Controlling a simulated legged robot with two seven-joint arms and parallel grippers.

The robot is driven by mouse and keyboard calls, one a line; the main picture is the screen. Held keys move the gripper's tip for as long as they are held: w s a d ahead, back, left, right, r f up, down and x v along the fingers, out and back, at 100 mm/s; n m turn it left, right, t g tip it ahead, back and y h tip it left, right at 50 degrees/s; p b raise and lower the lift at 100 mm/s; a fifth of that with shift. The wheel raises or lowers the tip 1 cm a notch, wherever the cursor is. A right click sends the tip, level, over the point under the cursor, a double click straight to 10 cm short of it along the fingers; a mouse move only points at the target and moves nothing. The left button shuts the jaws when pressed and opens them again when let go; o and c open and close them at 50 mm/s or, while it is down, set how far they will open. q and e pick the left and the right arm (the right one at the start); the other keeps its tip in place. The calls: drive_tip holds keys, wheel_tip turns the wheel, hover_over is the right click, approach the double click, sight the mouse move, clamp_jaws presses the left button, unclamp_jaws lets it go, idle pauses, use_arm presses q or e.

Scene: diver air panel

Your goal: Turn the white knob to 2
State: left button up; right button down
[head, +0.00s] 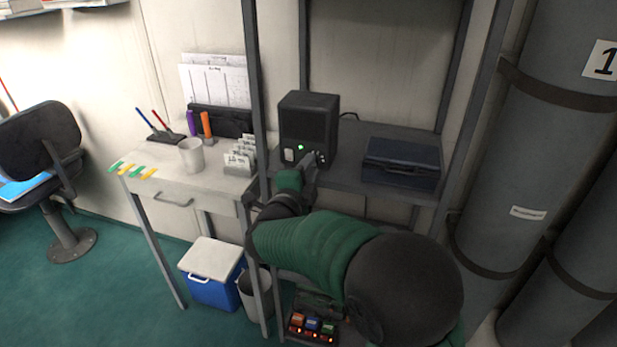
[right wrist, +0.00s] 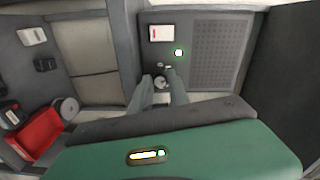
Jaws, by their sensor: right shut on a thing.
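The dark box-shaped unit (head: 308,117) stands on the shelf, with a small lit green light on its front. My right gripper (head: 311,163) reaches up to the lower front of this unit. In the right wrist view, my right gripper's two fingers (right wrist: 162,86) are closed around the small white knob (right wrist: 161,82) on the panel. The fingers hide much of the knob, and its pointer setting cannot be read. A white plate with a red mark (right wrist: 161,33) and the green light (right wrist: 179,53) sit near the knob. My left gripper is not in view.
A dark blue case (head: 401,162) lies on the shelf (head: 350,182) right of the unit. A frame post (head: 256,90) rises at left. A desk with a white cup (head: 191,155) and cards stands further left. Large grey cylinders (head: 545,130) stand at right.

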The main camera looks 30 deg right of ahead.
drive_tip(key=shift+r+m+b, duration=0.25)
drive_tip(key=shift+m+b, duration=0.05)
drive_tip(key=shift+m, duration=0.1)
drive_tip(key=shift+d, duration=0.1)
drive_tip(key=c, duration=1.4)
unclamp_jaws()
drive_tip(key=shift+f, duration=0.1)
drive_tip(key=shift+o, duration=0.8)
drive_tip(key=shift+f, duration=0.15)
drive_tip(key=shift+f, duration=0.2)
